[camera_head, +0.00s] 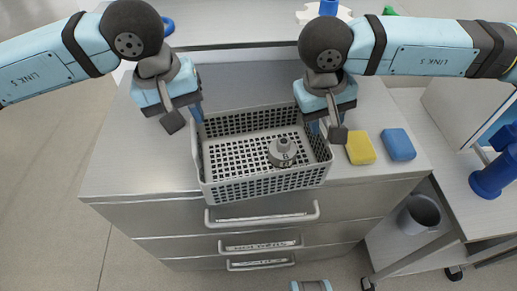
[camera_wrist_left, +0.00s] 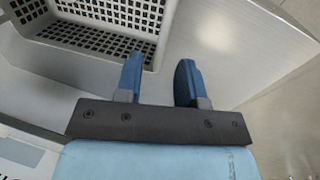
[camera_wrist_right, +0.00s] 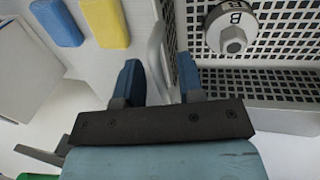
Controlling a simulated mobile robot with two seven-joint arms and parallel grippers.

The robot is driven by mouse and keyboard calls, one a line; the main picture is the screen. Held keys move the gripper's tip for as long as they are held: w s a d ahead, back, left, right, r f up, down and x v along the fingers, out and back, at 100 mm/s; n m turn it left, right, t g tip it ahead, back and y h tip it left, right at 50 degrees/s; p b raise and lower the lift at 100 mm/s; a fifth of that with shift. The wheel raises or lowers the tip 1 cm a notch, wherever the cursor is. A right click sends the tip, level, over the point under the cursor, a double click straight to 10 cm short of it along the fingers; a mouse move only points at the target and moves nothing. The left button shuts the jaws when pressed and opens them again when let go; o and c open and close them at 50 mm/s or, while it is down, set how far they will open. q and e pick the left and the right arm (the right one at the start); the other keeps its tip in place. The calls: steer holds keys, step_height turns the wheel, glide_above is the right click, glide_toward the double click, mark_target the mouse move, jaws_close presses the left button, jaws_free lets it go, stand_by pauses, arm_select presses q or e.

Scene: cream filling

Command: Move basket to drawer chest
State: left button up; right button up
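The grey perforated basket (camera_head: 265,187) rests on top of the metal drawer chest (camera_head: 135,165). A grey round part marked B (camera_head: 283,153) lies inside it. My left gripper (camera_head: 197,112) is open at the basket's left end; in the left wrist view its fingers (camera_wrist_left: 158,80) are apart near a basket corner, and I cannot tell whether the wall is between them. My right gripper (camera_head: 318,125) is open at the right end; in the right wrist view its fingers (camera_wrist_right: 160,82) stand either side of the basket's end wall (camera_wrist_right: 156,55).
A yellow sponge (camera_head: 360,148) and a blue sponge (camera_head: 398,144) lie on the chest right of the basket. The chest's drawer handles (camera_head: 262,215) face the front. A side table with a blue object (camera_head: 495,175) stands at right. The chest top left of the basket is clear.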

steer(key=shift+r, duration=0.1)
arm_select(q)
step_height(320, 180, up, 8)
steer(key=a, duration=0.1)
steer(key=shift+a, duration=0.3)
arm_select(e)
step_height(320, 180, up, 12)
steer(key=a, duration=0.2)
steer(key=shift+s+a, duration=0.15)
arm_select(q)
steer(key=shift+s, duration=0.1)
arm_select(e)
steer(key=shift+f, duration=0.2)
